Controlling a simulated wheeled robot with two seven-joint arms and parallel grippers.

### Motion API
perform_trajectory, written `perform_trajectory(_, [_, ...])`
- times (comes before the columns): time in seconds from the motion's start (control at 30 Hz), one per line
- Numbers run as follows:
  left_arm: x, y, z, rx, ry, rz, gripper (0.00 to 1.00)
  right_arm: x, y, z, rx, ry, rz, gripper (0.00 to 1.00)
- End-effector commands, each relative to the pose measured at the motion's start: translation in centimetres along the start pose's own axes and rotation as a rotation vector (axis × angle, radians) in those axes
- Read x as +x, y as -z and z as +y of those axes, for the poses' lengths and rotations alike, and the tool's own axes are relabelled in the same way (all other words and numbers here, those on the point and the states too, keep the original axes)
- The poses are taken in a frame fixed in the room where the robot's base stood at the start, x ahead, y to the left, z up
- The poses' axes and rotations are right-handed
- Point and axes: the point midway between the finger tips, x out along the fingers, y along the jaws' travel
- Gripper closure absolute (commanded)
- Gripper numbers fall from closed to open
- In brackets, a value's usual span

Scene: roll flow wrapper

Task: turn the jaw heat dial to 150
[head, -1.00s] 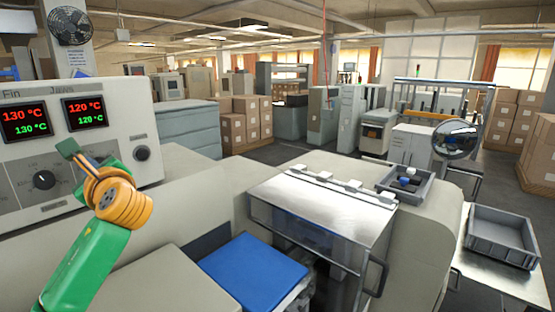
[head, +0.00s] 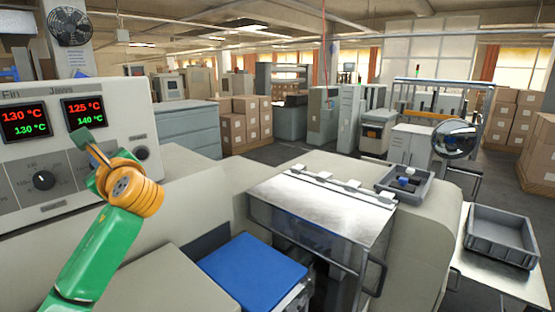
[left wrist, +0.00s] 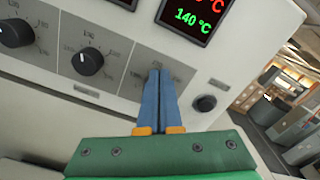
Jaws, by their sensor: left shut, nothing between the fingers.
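The jaws display (head: 85,112) on the panel reads 125 °C in red over 140 °C in green. Its 140 also shows in the left wrist view (left wrist: 200,16). My left gripper (head: 92,149) is at the panel below this display, its blue fingers shut with nothing between them. In the left wrist view the fingertips (left wrist: 166,74) lie over a printed scale. The jaw heat dial is hidden behind them, so I cannot tell whether they touch it. My right gripper is not in view.
The fin display (head: 24,122) reads 130 over 130. A black dial (head: 44,180) sits below it, left of my gripper. A small black knob (left wrist: 205,103) is right of my fingers. A clear-covered housing (head: 322,210) and a blue plate (head: 252,270) stand to the right.

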Motion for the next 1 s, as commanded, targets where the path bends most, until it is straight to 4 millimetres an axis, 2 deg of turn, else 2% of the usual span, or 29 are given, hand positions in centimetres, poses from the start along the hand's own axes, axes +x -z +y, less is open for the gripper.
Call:
perform_trajectory(0.37, [0.0,0.2,-0.1,0.001,0.0,0.004,1.0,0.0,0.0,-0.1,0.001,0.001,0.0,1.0])
perform_trajectory(0.6, [-0.1,-0.6,-0.3,0.0,0.0,0.002,1.0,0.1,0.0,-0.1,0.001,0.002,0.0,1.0])
perform_trajectory(0.67, [-0.7,-0.4,-0.3,0.0,0.003,0.001,1.0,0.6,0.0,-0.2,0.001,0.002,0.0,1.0])
perform_trajectory(0.83, [-3.6,-0.3,-0.3,-0.002,0.004,0.001,1.0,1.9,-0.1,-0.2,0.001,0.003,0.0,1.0])
perform_trajectory(1.0, [-5.7,-0.5,-0.3,0.0,0.003,0.001,1.0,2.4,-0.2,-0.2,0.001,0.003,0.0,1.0])
